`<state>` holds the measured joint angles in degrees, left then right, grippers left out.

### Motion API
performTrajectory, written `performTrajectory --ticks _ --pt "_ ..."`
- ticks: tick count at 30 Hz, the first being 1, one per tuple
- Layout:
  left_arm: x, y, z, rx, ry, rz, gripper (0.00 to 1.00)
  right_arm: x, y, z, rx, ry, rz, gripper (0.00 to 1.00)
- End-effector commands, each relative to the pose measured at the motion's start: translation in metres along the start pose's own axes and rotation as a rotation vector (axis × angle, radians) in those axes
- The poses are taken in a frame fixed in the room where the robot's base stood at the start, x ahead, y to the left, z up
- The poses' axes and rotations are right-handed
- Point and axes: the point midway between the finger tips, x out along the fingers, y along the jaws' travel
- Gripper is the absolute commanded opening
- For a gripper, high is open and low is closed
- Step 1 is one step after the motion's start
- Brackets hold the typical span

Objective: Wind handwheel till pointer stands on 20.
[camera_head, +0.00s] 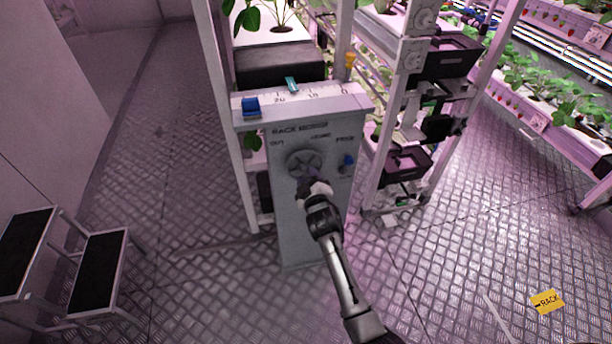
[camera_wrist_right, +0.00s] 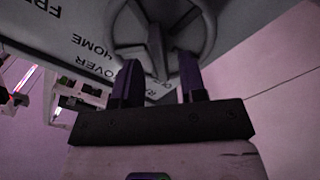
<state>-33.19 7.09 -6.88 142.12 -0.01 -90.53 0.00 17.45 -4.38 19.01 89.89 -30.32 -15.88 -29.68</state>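The grey handwheel (camera_head: 303,162) is on the front of a grey rack-end panel (camera_head: 300,220). It also shows at the top of the right wrist view (camera_wrist_right: 165,25), partly cut off. My right gripper (camera_head: 308,182) is at the wheel's lower edge. In the right wrist view its two dark fingers (camera_wrist_right: 158,72) stand apart, with a wheel spoke showing between and beyond them; I cannot tell whether they touch the wheel. The teal pointer (camera_head: 292,84) stands on the white scale (camera_head: 318,93) between 20 and 10, nearer 20. My left gripper is out of view.
A blue block (camera_head: 251,106) sits at the scale's left end, and a blue knob (camera_head: 348,160) is right of the wheel. A step stool (camera_head: 98,270) stands at left. Plant racks (camera_head: 410,90) stand behind and right. A yellow rack tag (camera_head: 547,301) lies on open floor.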

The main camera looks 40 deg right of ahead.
Motion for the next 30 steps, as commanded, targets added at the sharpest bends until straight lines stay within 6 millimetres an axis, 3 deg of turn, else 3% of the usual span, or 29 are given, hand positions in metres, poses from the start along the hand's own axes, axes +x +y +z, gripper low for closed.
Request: performTrajectory --ticks 7,19,30 --pt "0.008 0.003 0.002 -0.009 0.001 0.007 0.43 0.021 -0.001 0.001 0.0 0.0 0.0 0.38" --pt "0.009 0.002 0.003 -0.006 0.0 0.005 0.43 0.025 0.0 0.0 -0.001 0.0 0.0 0.38" --pt "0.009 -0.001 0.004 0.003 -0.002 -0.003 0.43 0.025 0.0 0.0 -0.001 0.0 0.0 0.04"
